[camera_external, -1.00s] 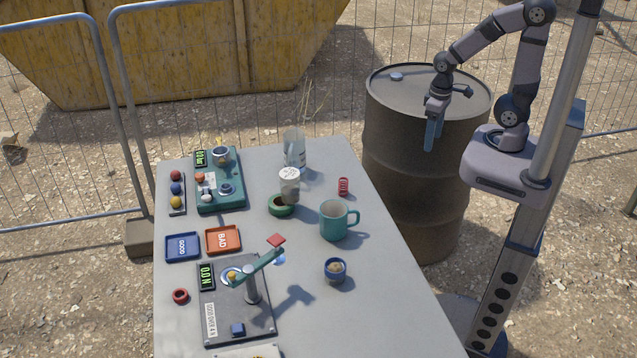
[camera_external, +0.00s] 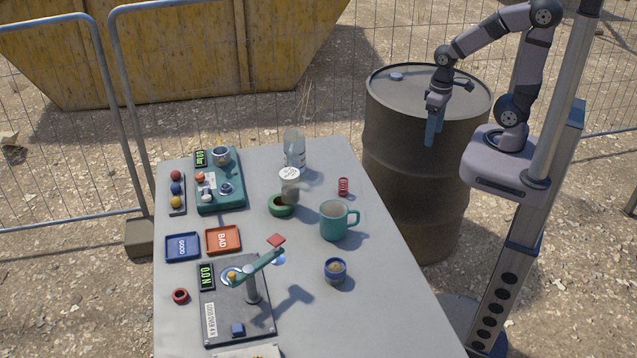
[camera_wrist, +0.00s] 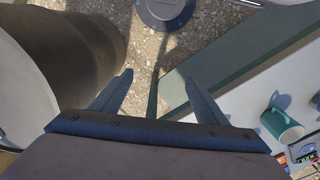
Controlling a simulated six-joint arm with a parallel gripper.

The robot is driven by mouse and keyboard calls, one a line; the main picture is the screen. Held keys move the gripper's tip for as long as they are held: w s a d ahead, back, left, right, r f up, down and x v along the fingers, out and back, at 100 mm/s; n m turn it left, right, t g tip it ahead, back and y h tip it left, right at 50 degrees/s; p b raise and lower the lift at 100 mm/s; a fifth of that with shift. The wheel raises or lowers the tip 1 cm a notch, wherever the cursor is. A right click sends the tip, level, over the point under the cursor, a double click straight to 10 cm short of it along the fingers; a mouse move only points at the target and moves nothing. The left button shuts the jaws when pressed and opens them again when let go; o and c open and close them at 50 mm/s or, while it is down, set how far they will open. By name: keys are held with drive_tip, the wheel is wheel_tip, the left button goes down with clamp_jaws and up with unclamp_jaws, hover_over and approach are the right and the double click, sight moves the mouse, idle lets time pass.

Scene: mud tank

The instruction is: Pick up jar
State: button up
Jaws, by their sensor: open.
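A small clear jar with a white lid (camera_external: 289,187) stands upright on the table, touching or just behind a green ring (camera_external: 280,206); I cannot tell which. My gripper (camera_external: 432,131) hangs with its fingers down in front of the rusty drum, right of the table and well away from the jar. In the wrist view my gripper (camera_wrist: 158,88) has its two blue fingers spread, with only ground and the table frame seen between them. The jar is not clearly visible in the wrist view.
A teal mug (camera_external: 334,221) and a small blue cup (camera_external: 335,270) stand on the table's right side. A clear bottle (camera_external: 294,150) is behind the jar, and a red spring (camera_external: 343,187) lies right of it. The drum (camera_external: 418,190) stands beside the table.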

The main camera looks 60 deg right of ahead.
drive_tip(key=w+a+n+t+y+b, duration=0.1)
drive_tip(key=w+a+t, duration=0.1)
drive_tip(key=w+a, duration=0.3)
drive_tip(key=w+a+n+t+b, duration=0.1)
drive_tip(key=w+a+t+b, duration=0.1)
drive_tip(key=w, duration=0.5)
drive_tip(key=r+n+t+y+b, duration=0.25)
drive_tip(key=t+y+b, duration=0.45)
drive_tip(key=t, duration=0.4)
hover_over(292, 173)
drive_tip(key=d+v, duration=0.1)
drive_tip(key=v, duration=0.2)
drive_tip(key=f, duration=0.1)
drive_tip(key=shift+n+t, duration=0.45)
drive_tip(key=shift+t, duration=0.05)
drive_tip(key=shift+w+a+f+p, duration=0.15)
drive_tip(key=shift+w+a+f, duration=0.2)
drive_tip(key=shift+f, duration=0.75)
drive_tip(key=shift+w+a+f+p, duration=0.1)
drive_tip(key=shift+w+a+f, duration=0.25)
drive_tip(key=shift+f, duration=0.75)
drive_tip(key=shift+w+a+f+p, duration=0.15)
drive_tip(key=shift+w+a+f, duration=0.2)
drive_tip(key=shift+f, duration=0.75)
drive_tip(key=shift+w+a+r, duration=0.15)
drive_tip(key=shift+w+a, duration=0.05)
drive_tip(key=shift+w, duration=0.05)
drive_tip(key=shift+p+x, duration=1.2)
drive_tip(key=shift+x, duration=1.05)
